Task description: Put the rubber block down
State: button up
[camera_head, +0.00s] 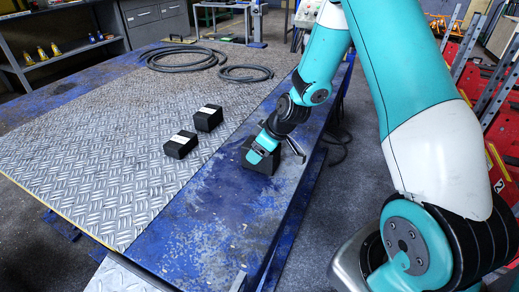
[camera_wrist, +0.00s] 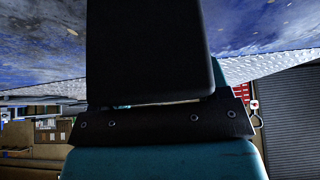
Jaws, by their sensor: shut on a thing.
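My gripper (camera_head: 274,152) is shut on a black rubber block (camera_head: 268,167) over the blue painted strip (camera_head: 215,219) along the right side of the platform. The block is low over the strip; I cannot tell whether its underside touches. In the wrist view the block (camera_wrist: 150,50) is a large dark shape filling the upper middle, in front of the dark bolted plate of my gripper (camera_wrist: 165,122). The fingertips are hidden there.
Two black blocks with white labels, a nearer one (camera_head: 181,145) and a farther one (camera_head: 208,118), stand on the tread plate (camera_head: 100,150) to the left. Coiled dark hoses (camera_head: 185,58) lie at its far end. The near part of the blue strip is clear.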

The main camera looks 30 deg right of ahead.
jog(key=o, duration=1.3)
jog(key=shift+f, duration=0.1)
jog(key=shift+o, duration=0.2)
jog(key=shift+r, duration=0.25)
jog(key=p+v, duration=0.1)
jog(key=v, duration=1)
jog(key=s+a+r+g+y, duration=0.1)
jog(key=s+a+r, duration=0.3)
jog(key=a, duration=0.3)
jog(key=s+a+r+g, duration=0.1)
jog(key=s+a+r, duration=0.4)
jog(key=a, duration=0.2)
jog(key=s+a+r+g, duration=0.1)
jog(key=s+a+r, duration=0.1)
jog(key=s, duration=0.5)
jog(key=s+a+r+g, duration=0.2)
jog(key=s+a, duration=0.2)
jog(key=s, duration=0.3)
jog(key=shift+a, duration=0.3)
